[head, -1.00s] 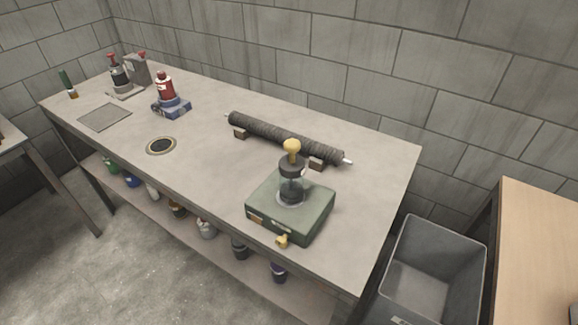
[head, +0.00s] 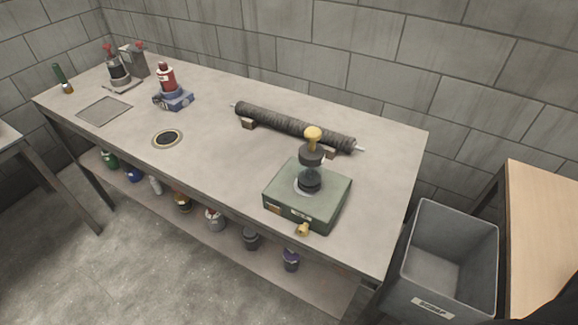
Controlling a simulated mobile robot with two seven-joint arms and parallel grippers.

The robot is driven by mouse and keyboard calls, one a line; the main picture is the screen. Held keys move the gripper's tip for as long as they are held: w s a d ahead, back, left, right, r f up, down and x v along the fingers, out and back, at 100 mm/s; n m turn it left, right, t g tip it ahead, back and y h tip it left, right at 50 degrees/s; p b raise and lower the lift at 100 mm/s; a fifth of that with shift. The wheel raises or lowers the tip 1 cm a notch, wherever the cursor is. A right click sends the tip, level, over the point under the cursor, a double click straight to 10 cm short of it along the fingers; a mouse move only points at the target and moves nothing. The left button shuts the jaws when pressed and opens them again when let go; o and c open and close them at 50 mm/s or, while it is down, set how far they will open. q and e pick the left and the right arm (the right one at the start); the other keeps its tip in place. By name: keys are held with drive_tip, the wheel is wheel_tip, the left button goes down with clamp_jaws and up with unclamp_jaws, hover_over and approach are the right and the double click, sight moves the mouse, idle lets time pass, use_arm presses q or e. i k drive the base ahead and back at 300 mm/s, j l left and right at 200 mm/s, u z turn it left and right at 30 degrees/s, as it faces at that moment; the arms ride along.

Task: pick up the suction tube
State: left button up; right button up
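The suction tube is most likely the long dark ribbed mesh tube (head: 293,126) with thin pale ends. It lies level across two small brown blocks toward the back right of the grey workbench (head: 215,150). Nothing holds it. A green box-shaped device (head: 320,212) stands in front of its right end. The jar on it, with a dark lid and a yellow knob (head: 313,134), rises close to the tube in the picture. Neither of my grippers is in view.
A red bottle on a blue base (head: 173,100), a round ring (head: 167,138) and a flat square plate (head: 104,111) occupy the bench's left half. A grey bin (head: 452,285) and a wooden table (head: 545,225) stand at right. Several jars sit on the lower shelf.

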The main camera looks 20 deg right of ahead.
sight(309, 167)
drive_tip(key=j+z, duration=0.15)
drive_tip(key=z, duration=0.3)
drive_tip(key=j+z, duration=0.15)
drive_tip(key=z, duration=0.35)
drive_tip(key=i, duration=0.05)
